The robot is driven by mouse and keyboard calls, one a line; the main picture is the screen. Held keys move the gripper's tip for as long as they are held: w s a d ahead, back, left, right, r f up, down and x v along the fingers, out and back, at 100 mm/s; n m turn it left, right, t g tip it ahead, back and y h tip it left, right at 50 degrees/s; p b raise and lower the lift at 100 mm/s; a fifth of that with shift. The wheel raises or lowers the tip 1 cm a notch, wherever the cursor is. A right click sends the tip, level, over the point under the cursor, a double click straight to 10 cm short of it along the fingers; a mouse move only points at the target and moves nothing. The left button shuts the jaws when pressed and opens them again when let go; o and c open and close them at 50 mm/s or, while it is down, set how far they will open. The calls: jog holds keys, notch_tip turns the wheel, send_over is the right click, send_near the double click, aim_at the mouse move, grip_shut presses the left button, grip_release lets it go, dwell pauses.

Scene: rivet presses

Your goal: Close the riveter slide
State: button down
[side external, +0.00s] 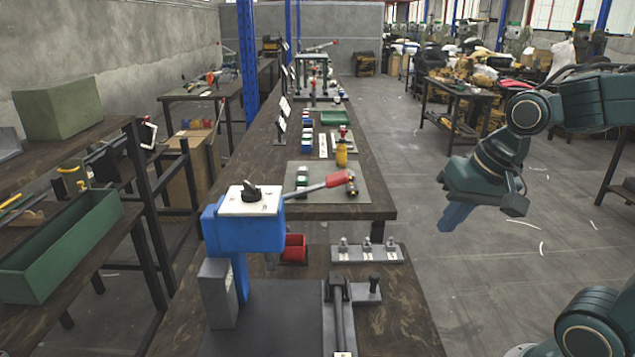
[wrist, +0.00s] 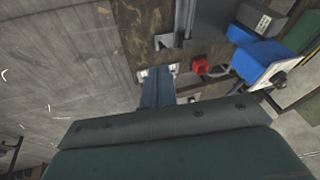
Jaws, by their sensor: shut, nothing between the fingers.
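The riveter (side external: 243,231) stands on the near bench, with a blue head, a white top plate and a black knob. In the wrist view its blue head (wrist: 258,62) is at the upper right. A grey slide (side external: 340,310) on a rail lies on its base, right of the head, with a black-knobbed handle (side external: 374,284) beside it. How far the slide is open I cannot tell. My gripper (side external: 444,227) is in the air to the right of the bench, apart from the riveter, pointing down. Its blue fingers (wrist: 157,74) are shut and empty.
A red bin (side external: 293,248) and a grey strip with several pegs (side external: 366,253) sit behind the slide. A red-handled lever (side external: 325,184) reaches right behind the riveter head. A green tray (side external: 60,245) is on the left shelf. Open floor lies under my gripper.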

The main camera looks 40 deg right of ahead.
jog(key=w+d+f+m+y, duration=0.1)
jog(key=w+d+f+m, duration=0.3)
jog(key=m, duration=0.6)
jog(key=w+d+f+m+g+y, duration=0.1)
jog(key=w+d+f+m+y, duration=0.1)
jog(key=d+f+m, duration=0.6)
jog(key=shift+w+f+m, duration=0.9)
jog(key=x, duration=1)
jog(key=shift+s, duration=0.2)
jog(key=shift+w+a, duration=0.6)
jog(key=shift+w, duration=0.05)
jog(key=shift+w+a, duration=0.75)
jog(key=shift+w, duration=0.05)
jog(key=w+a, duration=1.1)
jog(key=shift+w+a, duration=0.1)
jog(key=shift+a, duration=0.05)
